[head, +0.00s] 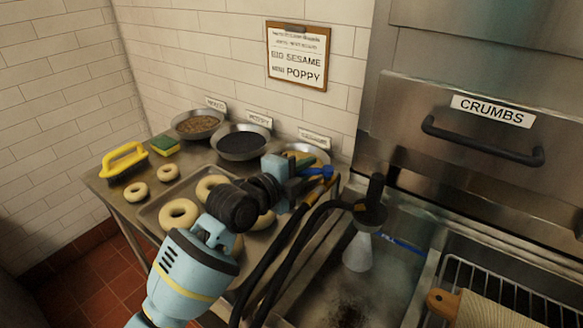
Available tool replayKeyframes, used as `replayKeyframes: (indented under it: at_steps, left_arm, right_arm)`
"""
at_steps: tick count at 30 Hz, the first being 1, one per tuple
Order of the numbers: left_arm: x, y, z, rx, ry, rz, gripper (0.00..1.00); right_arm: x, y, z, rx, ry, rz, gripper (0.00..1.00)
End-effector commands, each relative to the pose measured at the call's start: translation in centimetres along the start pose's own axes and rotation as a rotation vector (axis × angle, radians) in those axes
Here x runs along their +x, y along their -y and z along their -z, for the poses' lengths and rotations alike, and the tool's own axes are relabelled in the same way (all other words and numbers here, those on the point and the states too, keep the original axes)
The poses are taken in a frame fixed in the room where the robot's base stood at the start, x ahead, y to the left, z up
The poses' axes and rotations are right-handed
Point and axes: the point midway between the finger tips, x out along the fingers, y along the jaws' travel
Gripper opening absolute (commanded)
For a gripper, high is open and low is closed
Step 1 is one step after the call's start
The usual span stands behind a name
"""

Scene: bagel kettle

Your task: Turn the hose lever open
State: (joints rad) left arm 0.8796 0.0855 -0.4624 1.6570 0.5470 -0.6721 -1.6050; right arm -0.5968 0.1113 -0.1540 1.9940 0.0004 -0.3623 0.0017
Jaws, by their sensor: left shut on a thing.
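A bright blue lever (318,172) shows at the back of the counter, beside the yellow-and-black hose fitting (326,190). My left gripper (300,172) reaches over the bagel tray from the front left and is shut on the blue lever. Its fingers hide part of the lever, so the exact grip is hard to see. Black hoses (296,245) curve from the fitting toward the front. My right gripper is not in view.
A black nozzle with a pale cone (358,252) hangs over the steel basin (428,225). Bagels (179,213) lie on and beside a tray (150,217). Topping bowls (197,122), a yellow brush (124,160) and a sponge (165,145) stand behind. A CRUMBS drawer (470,120) is at right.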

Motion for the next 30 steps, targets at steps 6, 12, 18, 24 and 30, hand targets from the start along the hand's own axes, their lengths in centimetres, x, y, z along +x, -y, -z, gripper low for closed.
replayKeyframes:
  at_steps: [6, 12, 18, 24, 30]
  left_arm:
    - [0.19, -0.05, 0.07, 0.000, 0.004, -0.001, 0.00]
    - [0.17, -0.05, 0.05, 0.000, 0.004, -0.001, 0.00]
    - [0.17, -0.04, 0.07, 0.000, 0.003, -0.001, 0.37]
    - [0.16, -0.02, 0.11, 0.000, 0.002, 0.000, 0.37]
    - [-0.55, -0.07, 0.02, 0.002, 0.003, -0.001, 0.37]
  right_arm:
    - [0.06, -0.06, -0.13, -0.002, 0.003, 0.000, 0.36]
    - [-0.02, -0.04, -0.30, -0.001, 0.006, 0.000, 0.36]
    - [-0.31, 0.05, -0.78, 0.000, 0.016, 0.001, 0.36]
    - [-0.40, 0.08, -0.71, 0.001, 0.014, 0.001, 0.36]
    - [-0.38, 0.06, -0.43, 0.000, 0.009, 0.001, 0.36]
